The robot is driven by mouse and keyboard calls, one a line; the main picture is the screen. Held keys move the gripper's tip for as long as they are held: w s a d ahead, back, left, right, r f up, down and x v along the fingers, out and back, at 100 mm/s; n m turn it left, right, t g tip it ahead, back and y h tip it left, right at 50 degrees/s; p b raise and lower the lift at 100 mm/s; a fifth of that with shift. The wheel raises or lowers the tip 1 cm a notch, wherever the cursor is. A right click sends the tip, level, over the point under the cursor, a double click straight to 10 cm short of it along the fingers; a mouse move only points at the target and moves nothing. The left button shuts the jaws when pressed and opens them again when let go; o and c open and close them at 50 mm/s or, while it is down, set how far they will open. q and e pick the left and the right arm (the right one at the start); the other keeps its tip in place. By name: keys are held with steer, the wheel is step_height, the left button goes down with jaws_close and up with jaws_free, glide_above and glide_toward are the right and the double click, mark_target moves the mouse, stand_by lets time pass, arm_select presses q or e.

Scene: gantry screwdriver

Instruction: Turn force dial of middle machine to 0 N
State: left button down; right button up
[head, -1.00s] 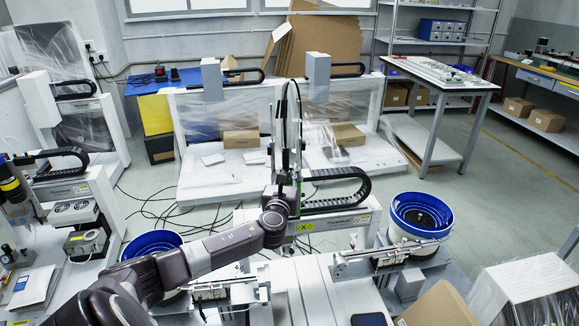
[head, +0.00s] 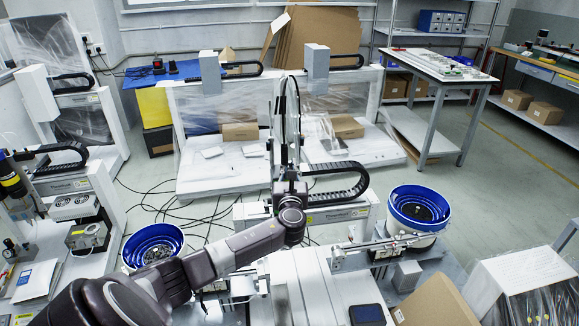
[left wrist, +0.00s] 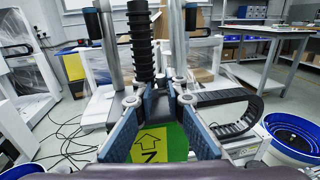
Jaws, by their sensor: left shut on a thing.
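The middle machine (head: 345,212) is a white gantry unit with a tall vertical spindle and a black cable chain. My left arm reaches up to it, and my left gripper (head: 290,175) stands upright in front of the spindle. In the left wrist view the gripper (left wrist: 160,104) has its blue-grey fingers closing together at the tips on a small dark part, apparently the force dial (left wrist: 160,106). A green and yellow label (left wrist: 152,146) with an arrow and an N shows between the fingers. The dial's scale cannot be read. My right gripper is not in view.
Blue-rimmed feeder bowls stand at the right (head: 420,208) and left (head: 153,246) of the machine. Another machine (head: 75,190) stands at the left. Floor is free at the back right.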

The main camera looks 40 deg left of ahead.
arm_select(q)
steer(key=shift+a+r, duration=0.15)
steer(key=c, duration=2)
jaws_free()
steer(key=shift+c, duration=0.2)
steer(key=shift+o, duration=0.4)
steer(key=v, duration=0.8)
